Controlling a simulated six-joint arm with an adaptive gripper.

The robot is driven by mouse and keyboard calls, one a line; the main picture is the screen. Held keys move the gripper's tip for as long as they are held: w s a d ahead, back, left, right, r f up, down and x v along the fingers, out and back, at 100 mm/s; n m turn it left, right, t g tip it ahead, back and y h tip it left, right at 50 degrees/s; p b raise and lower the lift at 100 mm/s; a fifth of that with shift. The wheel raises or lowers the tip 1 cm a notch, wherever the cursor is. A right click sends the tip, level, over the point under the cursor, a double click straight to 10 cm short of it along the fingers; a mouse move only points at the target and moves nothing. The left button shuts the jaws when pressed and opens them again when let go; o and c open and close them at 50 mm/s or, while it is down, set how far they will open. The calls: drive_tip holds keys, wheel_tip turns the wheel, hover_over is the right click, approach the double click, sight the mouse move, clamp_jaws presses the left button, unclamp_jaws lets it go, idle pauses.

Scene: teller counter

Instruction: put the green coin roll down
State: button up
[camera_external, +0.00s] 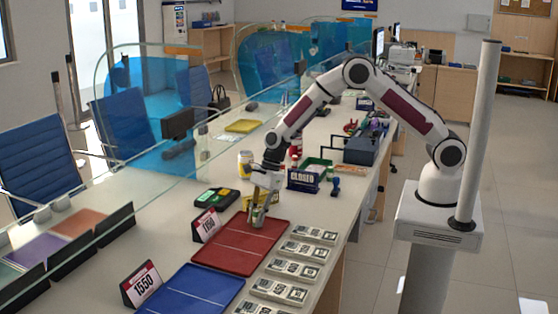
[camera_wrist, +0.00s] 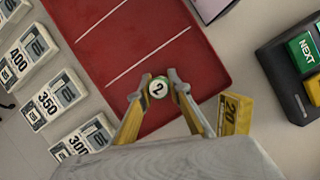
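The green coin roll (camera_wrist: 158,88) is upright between my fingertips, its round end marked "2" facing the wrist camera. In the external view the roll (camera_external: 258,216) is at the far edge of the red tray (camera_external: 236,250). My gripper (camera_external: 262,200) points down and is shut on the roll. In the wrist view my gripper's fingertips (camera_wrist: 158,88) lie on either side of it, over the red tray (camera_wrist: 203,58). Whether the roll's bottom touches the tray is hidden.
A yellow block marked "20" (camera_wrist: 235,112) lies close beside my right finger. Price cards (camera_external: 206,225), a blue tray (camera_external: 190,293) and a row of labelled note stacks (camera_external: 302,252) flank the red tray. A glass screen runs along the counter.

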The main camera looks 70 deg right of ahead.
drive_tip(key=o, duration=0.4)
drive_tip(key=shift+r, duration=0.1)
drive_tip(key=v, duration=1.2)
drive_tip(key=shift+s+d, duration=0.1)
idle(0.8)
